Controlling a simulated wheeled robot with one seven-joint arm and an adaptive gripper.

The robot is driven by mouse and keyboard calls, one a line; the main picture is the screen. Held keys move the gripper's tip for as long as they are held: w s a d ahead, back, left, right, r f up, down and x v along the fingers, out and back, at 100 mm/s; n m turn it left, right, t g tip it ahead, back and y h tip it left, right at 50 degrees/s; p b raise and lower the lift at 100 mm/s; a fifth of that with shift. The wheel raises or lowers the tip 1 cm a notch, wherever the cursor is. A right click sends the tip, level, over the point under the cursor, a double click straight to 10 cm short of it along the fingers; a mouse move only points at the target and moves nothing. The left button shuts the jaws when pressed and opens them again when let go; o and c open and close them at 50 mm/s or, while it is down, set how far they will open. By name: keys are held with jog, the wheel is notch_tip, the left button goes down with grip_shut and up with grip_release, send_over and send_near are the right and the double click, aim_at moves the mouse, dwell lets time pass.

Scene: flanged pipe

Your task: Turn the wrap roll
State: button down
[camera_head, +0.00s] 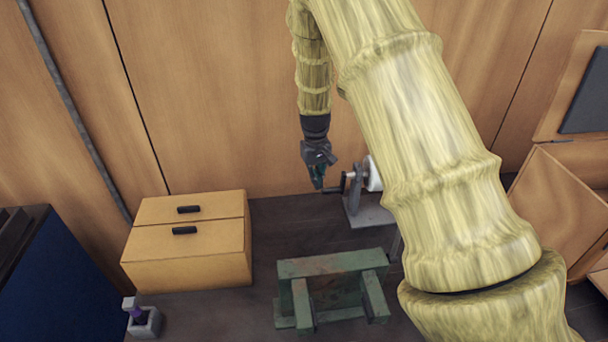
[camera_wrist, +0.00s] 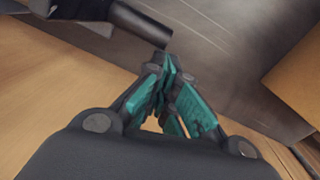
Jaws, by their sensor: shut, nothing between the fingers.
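The wrap roll (camera_head: 375,174) is a white cylinder on a grey stand (camera_head: 368,212), partly hidden behind my arm in the head view. A dark crank handle (camera_head: 335,189) sticks out from its left side. My gripper (camera_head: 318,184) points down just left of the handle, close to it; I cannot tell in the head view whether they touch. In the wrist view my gripper (camera_wrist: 172,80) has its teal fingers together with nothing between them. A dark cylindrical part, likely the handle (camera_wrist: 140,22), lies beyond the fingertips at the upper left, apart from them.
A wooden box with two black handles (camera_head: 188,240) stands left. A green metal frame (camera_head: 330,262) stands in front. A small grey holder (camera_head: 142,318) sits at front left. An open wooden box (camera_head: 560,190) is at right. A wooden wall (camera_head: 220,90) rises behind my gripper.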

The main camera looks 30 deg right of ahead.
jog(key=shift+s+d+f, duration=0.1)
jog(key=shift+s+f, duration=0.05)
jog(key=shift+s, duration=0.1)
jog(key=shift+w, duration=0.1)
